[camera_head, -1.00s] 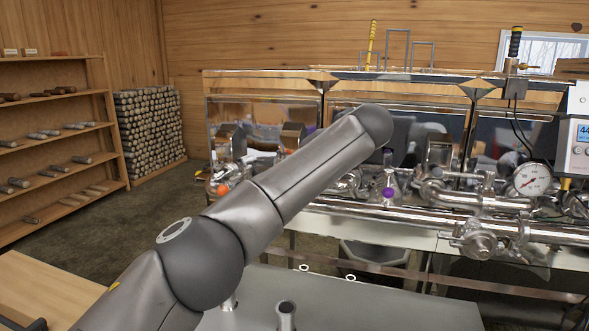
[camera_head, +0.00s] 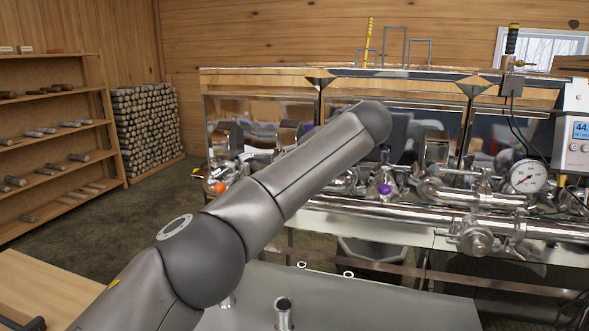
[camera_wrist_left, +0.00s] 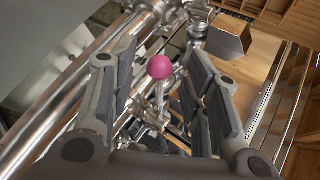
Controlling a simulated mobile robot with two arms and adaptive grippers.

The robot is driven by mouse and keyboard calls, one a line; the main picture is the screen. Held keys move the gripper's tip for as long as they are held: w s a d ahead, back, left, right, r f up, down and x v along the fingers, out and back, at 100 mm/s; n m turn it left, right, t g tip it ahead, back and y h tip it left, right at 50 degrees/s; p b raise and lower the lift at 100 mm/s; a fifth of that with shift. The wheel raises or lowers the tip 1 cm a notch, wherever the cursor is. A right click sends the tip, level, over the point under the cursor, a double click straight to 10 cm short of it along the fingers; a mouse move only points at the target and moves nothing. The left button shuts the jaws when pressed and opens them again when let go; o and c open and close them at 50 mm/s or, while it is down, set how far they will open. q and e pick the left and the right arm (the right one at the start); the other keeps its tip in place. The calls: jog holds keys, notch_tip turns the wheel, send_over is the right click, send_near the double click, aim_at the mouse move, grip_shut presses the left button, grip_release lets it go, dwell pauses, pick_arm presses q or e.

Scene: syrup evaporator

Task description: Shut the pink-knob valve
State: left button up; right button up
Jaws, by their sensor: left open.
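The pink knob (camera_wrist_left: 160,67) is a round ball on a short metal stem, seen in the left wrist view. My left gripper (camera_wrist_left: 164,48) is open, with one dark finger on each side of the knob. A gap shows between the knob and each finger, so they appear apart. In the head view my left arm crosses the middle and hides the pink knob; the left gripper itself is not visible there. My right gripper is in neither current view.
An orange knob (camera_head: 219,187) and a purple knob (camera_head: 385,188) sit on the evaporator's front piping. Steel pipes (camera_head: 400,212) and a pressure gauge (camera_head: 527,176) run along the front. A shelf (camera_head: 50,125) and stacked logs (camera_head: 149,127) stand at the left.

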pick_arm(q)
jog(key=v, duration=0.7)
jog(key=shift+s+d+r, duration=0.15)
jog(key=shift+c, duration=0.3)
